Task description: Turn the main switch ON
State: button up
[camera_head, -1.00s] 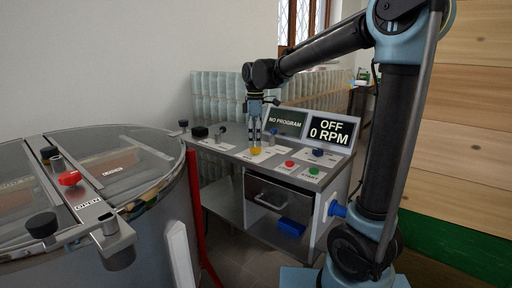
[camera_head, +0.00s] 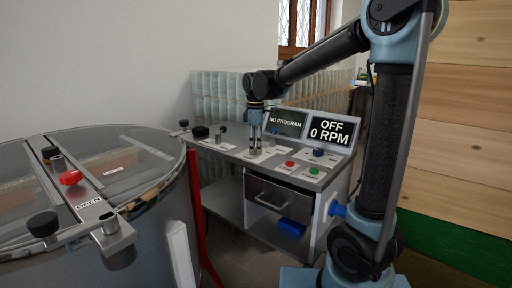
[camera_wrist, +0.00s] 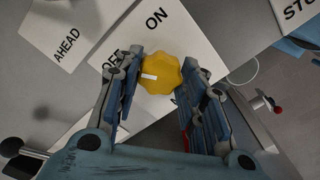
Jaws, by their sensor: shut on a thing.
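The main switch is a yellow scalloped knob (camera_wrist: 163,72) on a white label plate (camera_wrist: 208,40), seen in the wrist view. A white mark on the knob points left, toward the partly hidden OFF lettering; ON is printed above the knob. My gripper (camera_wrist: 158,88) has its blue-grey fingers on both sides of the knob and is shut on it. In the head view my gripper (camera_head: 254,148) reaches straight down to the console top (camera_head: 228,147) and mostly hides the knob. One display reads NO PROGRAM (camera_head: 286,122), the other OFF, 0 RPM (camera_head: 331,130).
A red button (camera_head: 290,164) and a green button (camera_head: 314,171) sit to the right of my gripper, with a blue knob (camera_head: 318,152) behind them. A lever (camera_wrist: 22,150) is at the wrist view's lower left. The large round tank (camera_head: 150,215) stands left of the console.

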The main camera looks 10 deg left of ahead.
aim_at(256, 147)
jog(key=shift+w+m, duration=0.1)
jog(key=shift+m, duration=0.3)
jog(key=m, duration=0.6)
jog(key=shift+m, duration=0.3)
jog(key=m, duration=0.6)
jog(key=shift+m, duration=0.3)
jog(key=o, duration=1)
jog(key=shift+o, duration=0.2)
jog(key=shift+r, duration=0.1)
notch_tip(256, 147, up, 12)
